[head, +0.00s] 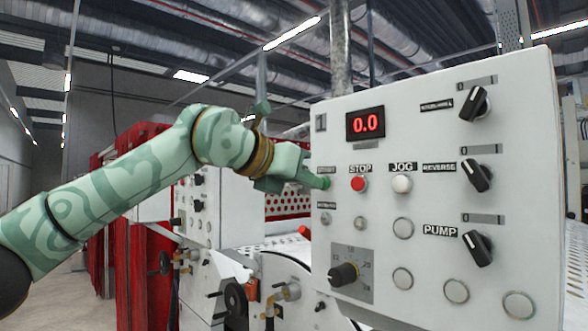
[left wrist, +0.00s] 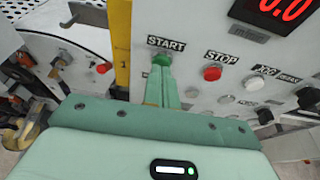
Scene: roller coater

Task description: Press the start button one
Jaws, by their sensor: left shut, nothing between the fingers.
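The control panel (head: 440,130) is a white box with a red "0.0" display (head: 365,123). The green start button (left wrist: 162,59) sits under a START label (left wrist: 166,43) in the left wrist view. My left gripper (head: 318,182) is shut and empty, its fingertips at the start button. In the left wrist view the fingertips (left wrist: 161,72) lie right over the lower part of the button; I cannot tell whether they touch or push it. The red stop button (head: 359,184) is just to the right.
A white jog button (head: 402,184) and black rotary switches (head: 476,176) are further right on the panel. A dial (head: 343,275) sits lower down. Rollers and a second white panel (head: 205,210) of the machine stand behind my left arm.

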